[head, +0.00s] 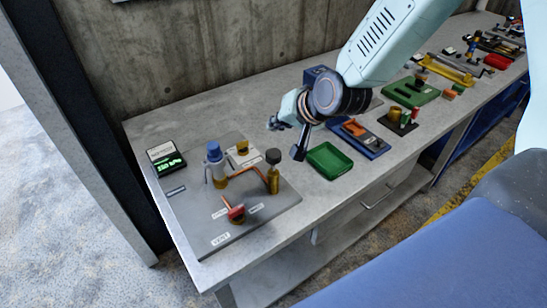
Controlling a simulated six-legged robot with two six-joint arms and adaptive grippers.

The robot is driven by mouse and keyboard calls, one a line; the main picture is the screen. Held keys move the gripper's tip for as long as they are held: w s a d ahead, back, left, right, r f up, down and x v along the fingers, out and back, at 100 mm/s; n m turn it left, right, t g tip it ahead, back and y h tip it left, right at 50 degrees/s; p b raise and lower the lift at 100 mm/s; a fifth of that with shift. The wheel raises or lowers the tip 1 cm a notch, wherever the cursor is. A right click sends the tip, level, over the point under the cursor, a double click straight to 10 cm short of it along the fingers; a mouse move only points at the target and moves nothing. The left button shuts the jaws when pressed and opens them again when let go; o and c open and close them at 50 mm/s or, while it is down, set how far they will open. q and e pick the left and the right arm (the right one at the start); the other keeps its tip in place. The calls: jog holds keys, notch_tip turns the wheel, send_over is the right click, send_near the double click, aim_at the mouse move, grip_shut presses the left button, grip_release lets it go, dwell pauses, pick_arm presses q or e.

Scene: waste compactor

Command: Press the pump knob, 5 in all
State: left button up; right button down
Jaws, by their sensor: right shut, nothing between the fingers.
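The pump (216,170) stands on a grey plate (265,205) at the left end of the bench. It has a pale cylinder topped by a blue knob (214,150). A copper pipe runs from it to a brass fitting with a dark cap (273,157). A red-handled valve (236,211) sits at the plate's front, near a label reading VENT. A small gauge display (166,158) with green digits in kPa stands behind left. My right gripper (287,138) is shut and empty, above the bench, to the right of the pump and apart from it. My left gripper is out of view.
A green tray (330,160) lies right of the plate, below my right gripper. A blue tray (359,139) and a green board (410,92) with parts stand farther right. A concrete wall (220,50) rises behind the bench. The space above the plate is clear.

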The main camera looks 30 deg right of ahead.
jog(key=b, duration=0.3)
send_over(278, 157)
jog(key=w, duration=0.1)
notch_tip(278, 157, down, 5)
jog(key=shift+r, duration=0.2)
jog(key=shift+f+b, duration=0.6)
jog(key=shift+b, duration=0.05)
dwell(0.4)
jog(key=shift+f, duration=0.4)
jog(key=shift+s+a+f+b, duration=0.1)
jog(key=shift+s+f+b, duration=0.05)
jog(key=shift+f+b, duration=1.75)
dwell(2.1)
jog(key=shift+r+p, duration=2.2)
jog(key=shift+r, duration=0.1)
jog(key=shift+r, duration=0.1)
